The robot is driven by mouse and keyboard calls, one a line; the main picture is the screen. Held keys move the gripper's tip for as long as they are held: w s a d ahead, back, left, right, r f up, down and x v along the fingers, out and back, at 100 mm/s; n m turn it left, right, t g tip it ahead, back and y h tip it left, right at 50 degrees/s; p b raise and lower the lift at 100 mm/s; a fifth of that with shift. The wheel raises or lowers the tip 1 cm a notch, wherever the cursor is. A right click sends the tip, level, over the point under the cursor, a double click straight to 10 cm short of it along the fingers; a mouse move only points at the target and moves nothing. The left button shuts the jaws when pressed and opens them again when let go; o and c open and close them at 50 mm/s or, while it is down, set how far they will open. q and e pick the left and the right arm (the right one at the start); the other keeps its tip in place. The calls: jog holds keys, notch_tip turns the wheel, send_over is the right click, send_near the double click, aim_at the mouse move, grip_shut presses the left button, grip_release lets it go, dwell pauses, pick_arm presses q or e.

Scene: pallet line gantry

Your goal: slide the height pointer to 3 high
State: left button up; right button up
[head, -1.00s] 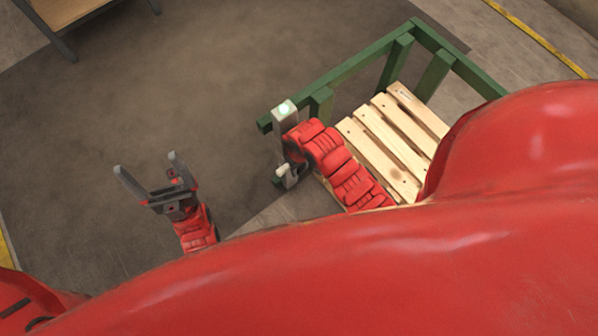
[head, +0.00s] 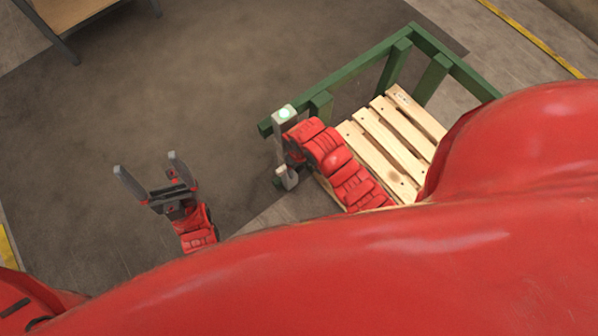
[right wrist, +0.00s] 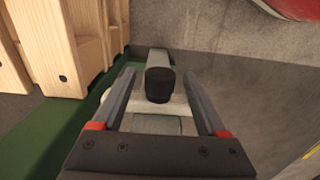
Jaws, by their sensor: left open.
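In the right wrist view, a black knob (right wrist: 160,84) stands on a pale crosspiece (right wrist: 150,108), which looks like the height pointer. My right gripper (right wrist: 159,76) is open, with a finger on each side of the knob and a visible gap to both. In the head view, the grey post (head: 280,142) with a green light (head: 285,113) on top stands at the near-left end of the green frame. My right arm's red links hide most of the right gripper there. Scale marks cannot be read. My left gripper (head: 146,163) is open and empty above the floor.
A wooden pallet (head: 387,140) lies inside the green frame (head: 345,75), right of the post. A table (head: 70,12) stands at the top left. My red body covers the lower part of the head view.

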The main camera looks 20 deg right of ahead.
notch_tip(320, 180, up, 8)
jog(key=p, duration=0.6)
dwell(0.6)
